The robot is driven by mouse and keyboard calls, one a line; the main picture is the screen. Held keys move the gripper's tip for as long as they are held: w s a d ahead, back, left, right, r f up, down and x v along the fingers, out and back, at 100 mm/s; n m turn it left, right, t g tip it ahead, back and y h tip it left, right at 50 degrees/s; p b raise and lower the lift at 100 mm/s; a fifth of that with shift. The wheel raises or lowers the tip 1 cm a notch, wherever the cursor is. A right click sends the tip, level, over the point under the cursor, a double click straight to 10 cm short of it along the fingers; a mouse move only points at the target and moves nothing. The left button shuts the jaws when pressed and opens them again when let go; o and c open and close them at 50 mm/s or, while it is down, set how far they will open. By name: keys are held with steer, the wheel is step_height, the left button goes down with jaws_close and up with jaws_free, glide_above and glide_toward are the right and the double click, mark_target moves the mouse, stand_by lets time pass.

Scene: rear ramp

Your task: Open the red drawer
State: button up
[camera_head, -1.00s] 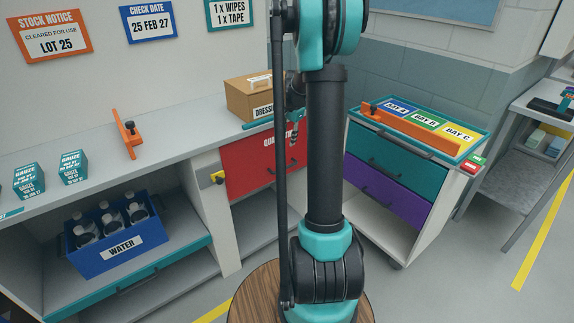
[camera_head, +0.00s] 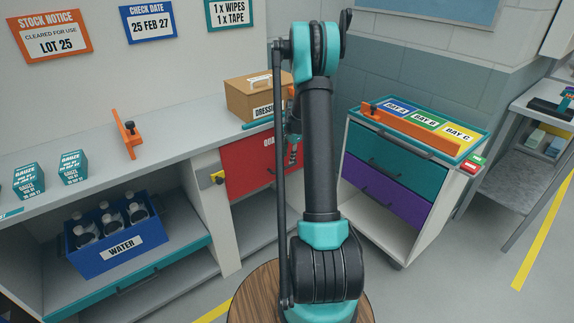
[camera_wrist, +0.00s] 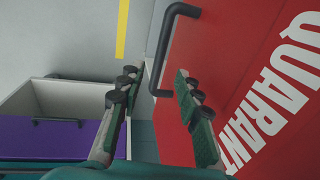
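The red drawer (camera_head: 245,172) is in the cabinet under the counter, its front looking flush and shut. In the wrist view its front (camera_wrist: 235,65) fills the right side, with white "QUARANT…" lettering. Its black bar handle (camera_wrist: 161,50) stands out from the front at the top middle. My gripper (camera_wrist: 156,80) is open, one finger on each side of the handle's near end in the picture. I cannot tell if the fingers reach around the bar in depth. In the head view my gripper (camera_head: 292,152) is in front of the drawer's right part, partly hidden by my arm.
A cardboard box (camera_head: 254,98) sits on the counter above the drawer. A cart with teal and purple drawers (camera_head: 390,160) stands right of my arm; its purple drawer (camera_wrist: 60,135) shows lower left in the wrist view. A blue water crate (camera_head: 120,245) is on the left shelf.

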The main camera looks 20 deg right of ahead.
mark_target(287, 167)
steer(key=shift+w+a+f, duration=0.1)
steer(key=shift+w+f, duration=0.05)
steer(key=shift+f, duration=0.75)
steer(key=shift+w+f, duration=0.2)
steer(key=shift+f, duration=0.75)
steer(key=shift+w+a+f, duration=0.1)
steer(key=shift+w+f, duration=0.05)
steer(key=shift+f, duration=0.75)
jaws_close()
